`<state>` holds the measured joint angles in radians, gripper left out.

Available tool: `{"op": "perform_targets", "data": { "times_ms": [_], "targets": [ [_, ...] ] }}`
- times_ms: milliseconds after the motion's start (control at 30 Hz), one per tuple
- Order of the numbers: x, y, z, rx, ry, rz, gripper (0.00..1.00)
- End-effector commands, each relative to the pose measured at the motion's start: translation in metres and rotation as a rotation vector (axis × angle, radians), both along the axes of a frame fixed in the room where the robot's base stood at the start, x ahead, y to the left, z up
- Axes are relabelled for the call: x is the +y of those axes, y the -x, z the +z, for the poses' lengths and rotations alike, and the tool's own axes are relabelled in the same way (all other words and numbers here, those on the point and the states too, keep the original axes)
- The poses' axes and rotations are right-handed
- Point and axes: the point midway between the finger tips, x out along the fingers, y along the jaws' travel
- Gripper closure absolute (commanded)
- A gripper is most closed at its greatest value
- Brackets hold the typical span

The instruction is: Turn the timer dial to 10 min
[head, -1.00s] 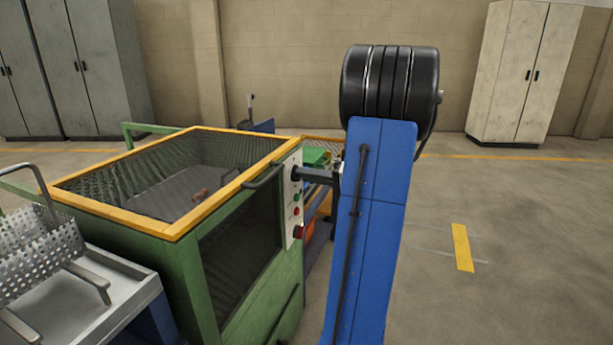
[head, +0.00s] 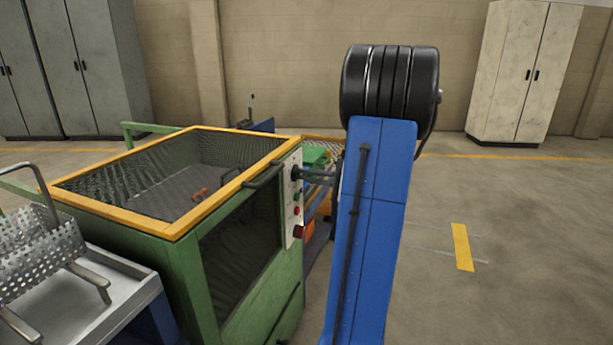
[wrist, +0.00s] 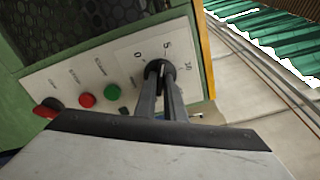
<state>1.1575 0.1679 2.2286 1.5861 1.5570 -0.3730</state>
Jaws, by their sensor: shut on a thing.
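The black timer dial (wrist: 151,69) is on the white control panel (wrist: 68,87), with a printed scale reading 0, 5 and 10 around it. In the wrist view, 0 is left of the dial, 5 above it and 10 to its right. My gripper (wrist: 161,76) is shut on the dial, one finger on each side. The fingers hide much of the dial, and I cannot tell exactly which mark it points to. In the head view the dial (head: 295,173) is at the top of the panel, and my gripper (head: 303,174) reaches it from the right.
A green button (wrist: 112,92), a red button (wrist: 87,100) and a dark red knob (wrist: 48,107) sit on the panel beside the dial. The green machine with a yellow-rimmed mesh top (head: 180,237) stands left of my arm. Floor on the right is clear.

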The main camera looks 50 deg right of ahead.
Motion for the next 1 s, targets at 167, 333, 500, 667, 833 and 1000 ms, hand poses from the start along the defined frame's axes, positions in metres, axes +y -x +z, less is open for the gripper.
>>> {"op": "perform_targets", "data": {
  "times_ms": [167,333,500,667,833,1000],
  "targets": [
    [0.0000,0.0004,-0.0015,0.066,-0.156,0.000,1.00],
    [0.0003,0.0007,-0.0020,0.128,-0.305,-0.001,1.00],
    [0.0006,0.0008,-0.0024,0.190,-0.454,-0.001,1.00],
    [0.0009,0.0009,-0.0027,0.248,-0.593,-0.001,1.00],
    [0.0013,0.0012,-0.0030,0.305,-0.734,-0.002,1.00],
    [0.0017,0.0013,-0.0031,0.354,-0.853,-0.002,1.00]
  ]
}}
